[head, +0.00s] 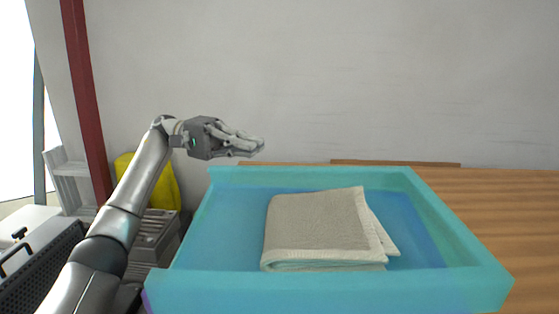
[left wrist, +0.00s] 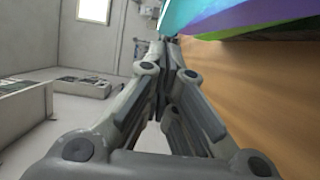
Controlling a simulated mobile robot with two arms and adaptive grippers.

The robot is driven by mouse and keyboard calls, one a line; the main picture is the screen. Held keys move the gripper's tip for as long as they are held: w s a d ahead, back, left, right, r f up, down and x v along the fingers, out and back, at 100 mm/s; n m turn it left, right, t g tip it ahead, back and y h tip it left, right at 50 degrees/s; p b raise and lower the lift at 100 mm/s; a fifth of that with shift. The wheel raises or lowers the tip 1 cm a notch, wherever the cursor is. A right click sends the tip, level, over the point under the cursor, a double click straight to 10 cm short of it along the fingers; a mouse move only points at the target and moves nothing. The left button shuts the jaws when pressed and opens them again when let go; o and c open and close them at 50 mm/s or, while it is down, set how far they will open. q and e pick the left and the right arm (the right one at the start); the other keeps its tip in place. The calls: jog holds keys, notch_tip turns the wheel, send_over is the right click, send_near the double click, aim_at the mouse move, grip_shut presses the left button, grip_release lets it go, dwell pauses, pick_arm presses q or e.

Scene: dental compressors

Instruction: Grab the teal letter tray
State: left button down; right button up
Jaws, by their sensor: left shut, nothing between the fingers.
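The teal letter tray (head: 330,295) sits on the wooden table in the head view, with a folded beige cloth (head: 318,225) lying inside it. Part of a teal edge (left wrist: 185,12) also shows at the top of the left wrist view. My left gripper (head: 262,146) is shut and empty, up near the tray's far left corner and apart from the cloth. In the left wrist view the fingertips of my left gripper (left wrist: 166,45) are together with nothing between them. My right gripper is not in view.
The wooden table (head: 490,205) has clear room right of the tray. A yellow object (head: 165,185) and grey equipment (head: 152,232) stand at the left, near a dark red post (head: 86,100). A plain wall (head: 350,80) rises behind the table.

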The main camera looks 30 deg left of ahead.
pick_arm(q)
jog(key=s+d, duration=0.2)
jog(key=d, duration=0.6)
jog(key=shift+s, duration=0.2)
jog(key=shift+d, duration=0.2)
